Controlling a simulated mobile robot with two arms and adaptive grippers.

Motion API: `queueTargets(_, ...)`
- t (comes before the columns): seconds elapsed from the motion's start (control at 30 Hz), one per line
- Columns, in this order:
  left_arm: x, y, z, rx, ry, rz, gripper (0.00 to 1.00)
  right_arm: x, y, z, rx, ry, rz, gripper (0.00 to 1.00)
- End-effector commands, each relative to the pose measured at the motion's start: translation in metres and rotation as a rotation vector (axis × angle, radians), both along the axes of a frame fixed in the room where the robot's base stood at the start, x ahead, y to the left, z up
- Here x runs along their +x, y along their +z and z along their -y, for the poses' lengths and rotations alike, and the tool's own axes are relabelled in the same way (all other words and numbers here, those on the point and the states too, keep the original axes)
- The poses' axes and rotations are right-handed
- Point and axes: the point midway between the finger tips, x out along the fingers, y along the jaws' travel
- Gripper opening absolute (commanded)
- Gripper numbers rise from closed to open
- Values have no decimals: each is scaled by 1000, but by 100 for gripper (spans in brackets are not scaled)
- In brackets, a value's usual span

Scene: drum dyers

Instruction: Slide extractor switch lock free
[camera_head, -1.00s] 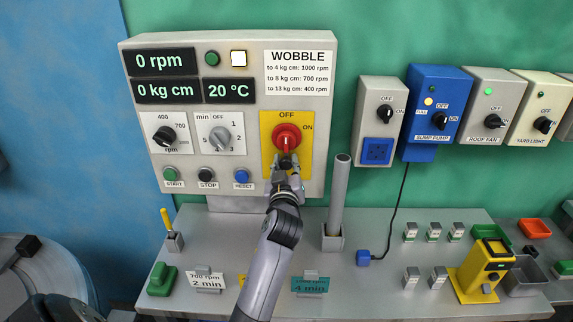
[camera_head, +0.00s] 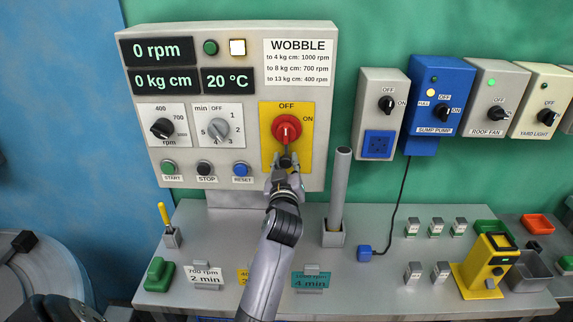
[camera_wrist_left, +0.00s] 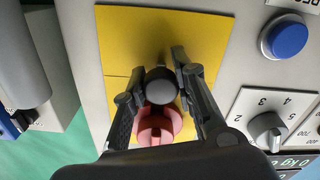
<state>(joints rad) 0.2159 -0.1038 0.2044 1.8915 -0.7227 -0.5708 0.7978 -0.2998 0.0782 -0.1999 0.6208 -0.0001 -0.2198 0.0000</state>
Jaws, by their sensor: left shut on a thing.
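The red extractor switch (camera_head: 286,129) sits on a yellow plate (camera_head: 268,147) marked OFF and ON, at the right of the grey control panel. A dark lock with a rounded end (camera_head: 286,160) is just below the red knob. My left gripper (camera_head: 285,167) reaches up to it from below and is shut on it. In the left wrist view the lock's round dark end (camera_wrist_left: 161,88) is between the two fingers, with the red switch (camera_wrist_left: 155,126) just beyond and partly hidden.
Start, stop and blue reset buttons (camera_head: 241,169) are left of the gripper on the panel. A grey upright tube (camera_head: 339,190) stands close to the right of my left arm. Label stands (camera_head: 311,279) are on the bench (camera_head: 380,285).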

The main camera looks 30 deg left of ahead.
Motion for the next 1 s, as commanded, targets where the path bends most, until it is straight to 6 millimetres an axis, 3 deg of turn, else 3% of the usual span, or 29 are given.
queueTargets(0.17,0,-6,0,-5,0,-14,0,0,1,3,-3,2,0,38)
queueTargets(0.2,0,-6,0,-6,0,-15,26,0,1,3,-3,2,0,38)
queueTargets(0.5,0,-4,0,-4,0,-11,46,0,1,3,-4,2,-1,38)
queueTargets(0.83,0,-2,0,-3,0,-8,47,-1,2,3,-4,2,-1,38)
queueTargets(1.0,0,8,0,-1,0,-8,47,0,12,2,-2,1,-2,38)
